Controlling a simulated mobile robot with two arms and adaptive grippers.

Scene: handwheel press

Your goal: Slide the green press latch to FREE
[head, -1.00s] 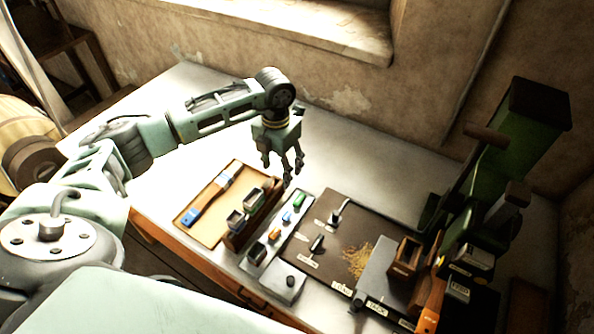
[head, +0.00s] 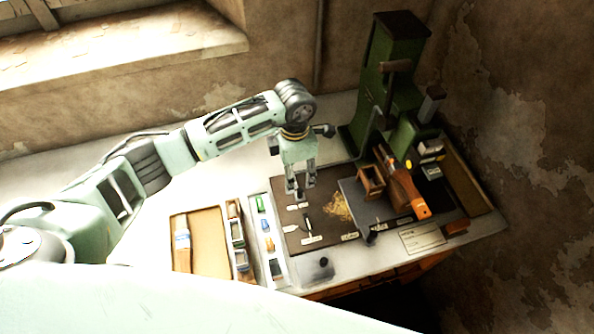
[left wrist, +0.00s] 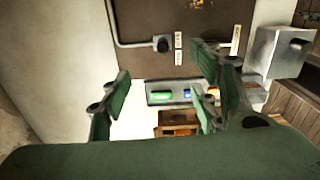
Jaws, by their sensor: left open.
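My left gripper (head: 300,188) is open and empty, pointing down over the left part of the dark mat, left of and in front of the press. In the left wrist view its fingers (left wrist: 160,92) are spread apart with nothing between them. A small dark knob (left wrist: 161,44) with white labels lies beyond them there. My right gripper is not in view.
A wooden box (head: 371,181) and an orange-ended tool (head: 405,190) lie in front of the press. Trays of small coloured parts (head: 264,250) are at the left.

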